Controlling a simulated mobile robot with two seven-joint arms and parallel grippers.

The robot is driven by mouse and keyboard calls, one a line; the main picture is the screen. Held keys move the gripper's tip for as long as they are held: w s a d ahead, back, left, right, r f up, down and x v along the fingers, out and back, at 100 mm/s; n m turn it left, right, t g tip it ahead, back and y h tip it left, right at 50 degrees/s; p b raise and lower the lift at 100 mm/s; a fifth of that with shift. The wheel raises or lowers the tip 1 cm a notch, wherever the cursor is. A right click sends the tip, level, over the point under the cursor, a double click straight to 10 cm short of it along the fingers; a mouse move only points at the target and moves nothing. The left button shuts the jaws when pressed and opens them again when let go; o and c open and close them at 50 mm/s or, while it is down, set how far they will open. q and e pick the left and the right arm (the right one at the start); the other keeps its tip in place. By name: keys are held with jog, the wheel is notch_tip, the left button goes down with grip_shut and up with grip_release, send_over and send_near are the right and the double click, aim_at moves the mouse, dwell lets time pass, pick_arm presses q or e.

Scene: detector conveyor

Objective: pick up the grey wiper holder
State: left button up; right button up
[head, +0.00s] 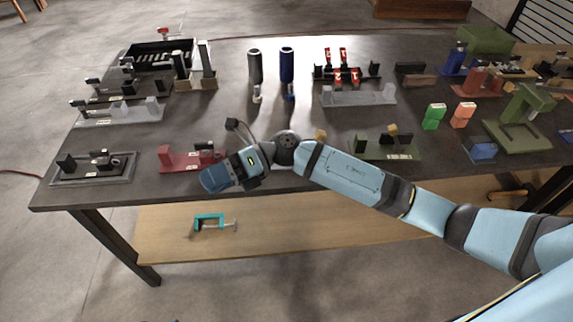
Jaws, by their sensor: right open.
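A grey bracket-like holder (357,97) with raised ends lies right of centre, in the middle depth of the dark table; it looks like the grey wiper holder, though I cannot be sure. My right arm reaches in from the right across the table's front edge. My right gripper (237,130) is open, above the front part of the table, left of and nearer than the grey holder, and apart from it. Its fingers are small and partly hidden by my wrist. My left gripper is not in view.
A red fixture (180,157) lies beside my wrist, and a green fixture (372,149) lies behind my forearm. A grey cylinder (255,66) and a blue cylinder (287,65) stand behind. Red-topped parts (342,74) sit behind the grey holder. Table around the cylinders is clear.

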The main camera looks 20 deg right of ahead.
jog(key=w+d+f+n+t+h+b, duration=0.1)
jog(key=w+d+n+h+b, duration=0.1)
jog(key=w+d+h, duration=0.5)
jog(key=w+d+n+h+b, duration=0.2)
jog(key=d+n+h, duration=0.15)
jog(key=d, duration=0.45)
jog(key=w+d+f+n+t+h+b, duration=0.1)
jog(key=w+d+h+b, duration=0.2)
jog(key=w+d+h, duration=0.35)
jog(key=f, duration=0.5)
jog(key=s+d+f, duration=0.1)
jog(key=f, duration=0.1)
jog(key=shift+s+f, duration=0.1)
jog(key=shift+f, duration=0.3)
jog(key=shift+a+f, duration=0.2)
jog(key=shift+f, duration=1.15)
jog(key=shift+a+f, duration=0.2)
jog(key=shift+f, duration=1.15)
jog(key=shift+r, duration=0.1)
jog(key=c, duration=1)
jog(key=shift+c, duration=0.2)
